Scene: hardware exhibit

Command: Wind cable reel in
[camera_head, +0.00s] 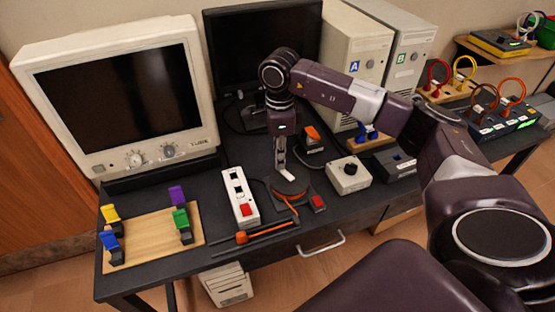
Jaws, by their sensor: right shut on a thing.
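The cable reel (300,187) is a dark, round, low piece with orange cable on it, on the desk in front of the dark monitor. A loose orange strand (291,206) runs from its front toward a black rail. My right gripper (285,174) points down over the reel and is shut on a part of it, probably the crank handle. The fingers hide that part. My left gripper is not in view.
A white power strip (237,196) stands left of the reel. An orange slider (241,238) is on the rail. A wooden board (150,238) with coloured clips lies at left.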

